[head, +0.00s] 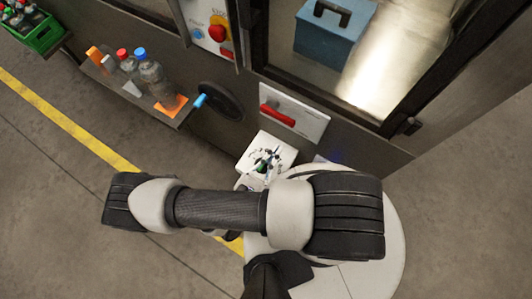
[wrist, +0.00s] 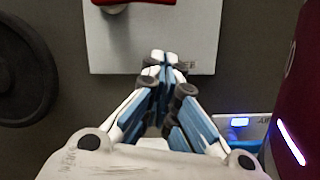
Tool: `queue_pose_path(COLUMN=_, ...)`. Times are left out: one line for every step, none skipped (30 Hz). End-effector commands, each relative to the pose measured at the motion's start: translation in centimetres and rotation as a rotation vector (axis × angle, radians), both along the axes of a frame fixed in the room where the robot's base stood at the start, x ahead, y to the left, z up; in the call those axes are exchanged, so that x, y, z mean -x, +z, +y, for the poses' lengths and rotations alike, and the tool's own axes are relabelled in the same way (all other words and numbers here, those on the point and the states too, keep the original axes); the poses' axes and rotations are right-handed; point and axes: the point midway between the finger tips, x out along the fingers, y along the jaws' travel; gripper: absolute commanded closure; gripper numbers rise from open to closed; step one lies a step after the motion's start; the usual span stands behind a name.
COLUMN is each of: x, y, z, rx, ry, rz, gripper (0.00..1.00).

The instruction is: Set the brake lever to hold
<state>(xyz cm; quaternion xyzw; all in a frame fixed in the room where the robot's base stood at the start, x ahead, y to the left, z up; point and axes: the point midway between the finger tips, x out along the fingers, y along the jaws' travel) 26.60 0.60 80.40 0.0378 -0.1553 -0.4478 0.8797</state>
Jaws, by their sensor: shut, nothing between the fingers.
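The brake lever appears to be the red handle (head: 278,115) on a white plate (head: 312,122) on the machine's front. In the head view the handle lies nearly crosswise, tilted slightly down to the right. In the wrist view only the lower part of the red handle (wrist: 150,2) shows at the top edge, above the plate (wrist: 120,50). My gripper (wrist: 165,56) is shut and empty. Its fingertips overlap the plate's lower edge in the picture, below the handle, and cover part of a printed label. Contact with the plate cannot be told. The hold marking is not readable.
A black handwheel (head: 221,100) with a blue grip is left of the plate; it also shows in the wrist view (wrist: 22,70). A shelf with bottles (head: 150,75) is farther left. A lit blue display (wrist: 240,122) and a dark red body (wrist: 298,80) are at right.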

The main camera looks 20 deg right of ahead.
Motion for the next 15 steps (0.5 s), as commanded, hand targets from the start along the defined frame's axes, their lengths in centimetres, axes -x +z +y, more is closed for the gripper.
queue_pose_path(x=0.6, y=-0.1, z=0.8, rx=-0.001, ry=0.007, rz=-0.001, gripper=1.00)
queue_pose_path(x=0.9, y=-0.3, z=1.3, rx=-0.001, ry=0.007, rz=-0.001, gripper=1.00)
queue_pose_path(x=1.3, y=-0.4, z=1.8, rx=-0.002, ry=0.006, rz=-0.002, gripper=1.00)
queue_pose_path(x=1.6, y=-0.6, z=2.1, rx=-0.002, ry=0.005, rz=-0.001, gripper=1.00)
queue_pose_path(x=1.9, y=-0.7, z=2.4, rx=-0.001, ry=0.005, rz=0.000, gripper=1.00)
queue_pose_path(x=2.2, y=-0.9, z=2.9, rx=-0.002, ry=0.004, rz=0.000, gripper=1.00)
queue_pose_path(x=2.4, y=-1.0, z=3.2, rx=-0.002, ry=0.003, rz=0.000, gripper=1.00)
queue_pose_path(x=2.6, y=-1.0, z=3.4, rx=-0.001, ry=0.004, rz=-0.001, gripper=1.00)
queue_pose_path(x=2.9, y=-1.1, z=3.7, rx=0.000, ry=0.002, rz=-0.001, gripper=1.00)
queue_pose_path(x=3.0, y=-1.2, z=3.8, rx=0.000, ry=0.001, rz=0.000, gripper=1.00)
queue_pose_path(x=3.1, y=-1.3, z=4.0, rx=0.000, ry=0.001, rz=0.000, gripper=1.00)
queue_pose_path(x=3.2, y=-1.3, z=4.1, rx=0.001, ry=0.001, rz=0.001, gripper=1.00)
queue_pose_path(x=3.3, y=-1.3, z=4.2, rx=0.001, ry=0.000, rz=0.001, gripper=1.00)
queue_pose_path(x=3.3, y=-1.3, z=4.2, rx=0.000, ry=-0.001, rz=0.001, gripper=1.00)
queue_pose_path(x=3.4, y=-1.3, z=4.2, rx=0.001, ry=-0.001, rz=0.000, gripper=1.00)
